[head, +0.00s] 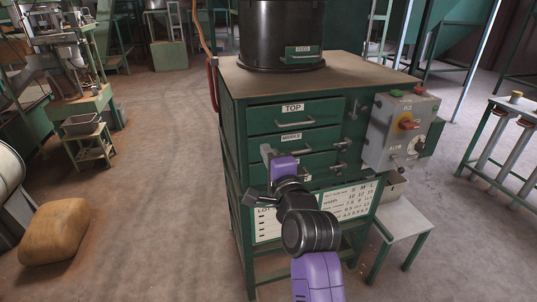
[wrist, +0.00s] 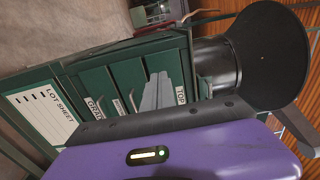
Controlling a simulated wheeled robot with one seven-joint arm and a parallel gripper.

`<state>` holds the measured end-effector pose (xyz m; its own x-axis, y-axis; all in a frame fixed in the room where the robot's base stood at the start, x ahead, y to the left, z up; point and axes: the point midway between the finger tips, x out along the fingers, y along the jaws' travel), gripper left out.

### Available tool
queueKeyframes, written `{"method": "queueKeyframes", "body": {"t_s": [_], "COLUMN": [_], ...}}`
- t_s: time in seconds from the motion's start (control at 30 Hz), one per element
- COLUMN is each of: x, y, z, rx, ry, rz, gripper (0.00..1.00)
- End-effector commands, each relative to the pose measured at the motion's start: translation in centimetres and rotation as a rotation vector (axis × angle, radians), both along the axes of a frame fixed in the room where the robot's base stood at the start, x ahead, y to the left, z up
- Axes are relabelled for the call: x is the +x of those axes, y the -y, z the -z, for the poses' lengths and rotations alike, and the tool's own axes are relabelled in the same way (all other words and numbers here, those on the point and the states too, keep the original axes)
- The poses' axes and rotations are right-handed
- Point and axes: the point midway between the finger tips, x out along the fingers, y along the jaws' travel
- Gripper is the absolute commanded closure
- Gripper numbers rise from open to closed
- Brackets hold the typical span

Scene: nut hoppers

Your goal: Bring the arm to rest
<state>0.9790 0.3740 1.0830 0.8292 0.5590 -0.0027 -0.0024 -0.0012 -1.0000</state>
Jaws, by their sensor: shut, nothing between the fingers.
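My arm reaches up from the bottom of the head view, bent, with purple and black links. My gripper (head: 266,152) is in front of the green drawer cabinet (head: 233,120), over the left part of its drawer fronts. In the wrist view the grey fingers of my gripper (wrist: 157,92) are together and hold nothing. Drawers labelled TOP (head: 294,113) and MIDDLE (head: 292,138) look closed. Part of the lower drawer front is hidden behind my arm. I cannot tell the exact gap between the fingers and the cabinet.
A black round hopper (head: 283,30) stands on the cabinet top. A grey control box (head: 400,130) with a red knob is on its right side, above a small bench (head: 405,218). A sack (head: 53,232) lies at left. The floor between is clear.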

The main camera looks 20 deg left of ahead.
Motion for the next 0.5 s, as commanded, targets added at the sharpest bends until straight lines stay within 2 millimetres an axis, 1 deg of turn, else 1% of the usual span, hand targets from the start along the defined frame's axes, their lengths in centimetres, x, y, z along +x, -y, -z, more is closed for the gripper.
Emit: {"method": "queueKeyframes", "body": {"t_s": [0.23, 0.33, 0.37, 0.43, 0.47, 0.5], "x": [-0.4, -0.2, -0.2, -0.4, -0.7, -1.3], "y": [0.3, 0.5, 0.7, 1.3, 1.6, 2.2], "z": [0.0, -0.7, -1.3, -3.6, -4.4, -4.7], "rx": [-0.022, -0.069, -0.087, -0.13, -0.154, -0.196], "ry": [0.016, 0.079, 0.111, 0.21, 0.256, 0.312], "rz": [0.001, 0.014, 0.022, 0.047, 0.061, 0.08], "gripper": [1.0, 1.0, 1.0, 1.0, 1.0, 1.0]}}
